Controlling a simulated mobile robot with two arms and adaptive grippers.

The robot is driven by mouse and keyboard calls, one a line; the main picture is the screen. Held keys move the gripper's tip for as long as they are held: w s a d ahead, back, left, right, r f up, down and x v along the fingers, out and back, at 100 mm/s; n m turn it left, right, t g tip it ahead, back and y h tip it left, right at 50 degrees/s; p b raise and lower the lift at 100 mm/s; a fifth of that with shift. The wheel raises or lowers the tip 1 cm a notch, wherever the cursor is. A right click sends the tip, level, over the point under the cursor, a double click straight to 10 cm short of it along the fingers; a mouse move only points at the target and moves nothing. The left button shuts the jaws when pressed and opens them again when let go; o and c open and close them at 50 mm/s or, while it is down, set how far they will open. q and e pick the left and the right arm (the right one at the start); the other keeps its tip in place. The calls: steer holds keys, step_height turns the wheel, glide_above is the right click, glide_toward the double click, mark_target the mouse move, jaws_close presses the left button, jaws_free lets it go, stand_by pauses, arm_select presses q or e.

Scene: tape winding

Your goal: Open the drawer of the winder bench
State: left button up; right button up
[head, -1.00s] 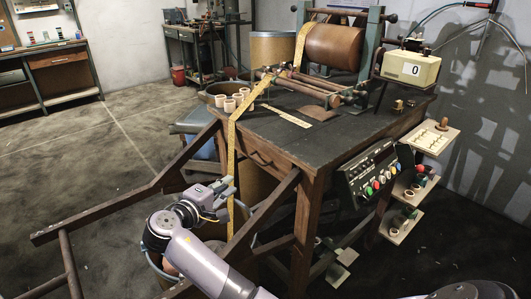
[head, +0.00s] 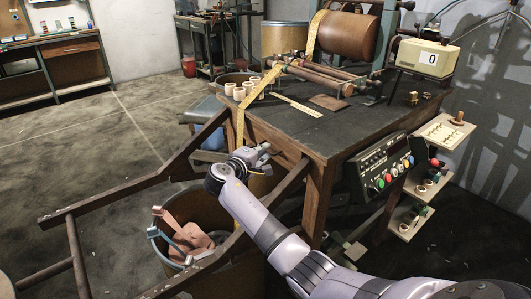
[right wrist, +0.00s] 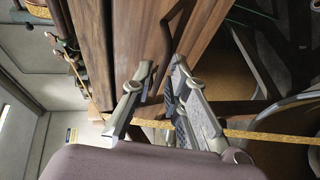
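The winder bench (head: 330,125) has a dark top and a brown wooden frame. Its drawer front (head: 275,143) is on the left-facing side, partly hidden by my right gripper; it looks flush with the bench. In the right wrist view, the wooden front (right wrist: 135,35) carries a dark curved handle (right wrist: 172,22). My right gripper (head: 264,152) is at the drawer front. In the right wrist view my right gripper (right wrist: 162,65) has its fingers apart, with the lower end of the handle between or just beyond the tips. I cannot tell whether they touch. My left gripper is not in view.
Yellow measuring tape (head: 240,128) hangs from the bench top beside my gripper and crosses behind its fingers in the wrist view. A wooden rail frame (head: 110,205) juts left. A bin (head: 160,262) stands below. A control panel (head: 382,167) is at the right.

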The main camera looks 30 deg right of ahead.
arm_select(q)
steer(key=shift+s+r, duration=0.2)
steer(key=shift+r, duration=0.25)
arm_select(e)
steer(key=shift+w+d+f, duration=0.1)
steer(key=shift+w+d, duration=0.2)
steer(key=shift+d, duration=0.35)
steer(key=shift+c, duration=0.5)
jaws_close()
steer(key=shift+a, duration=0.1)
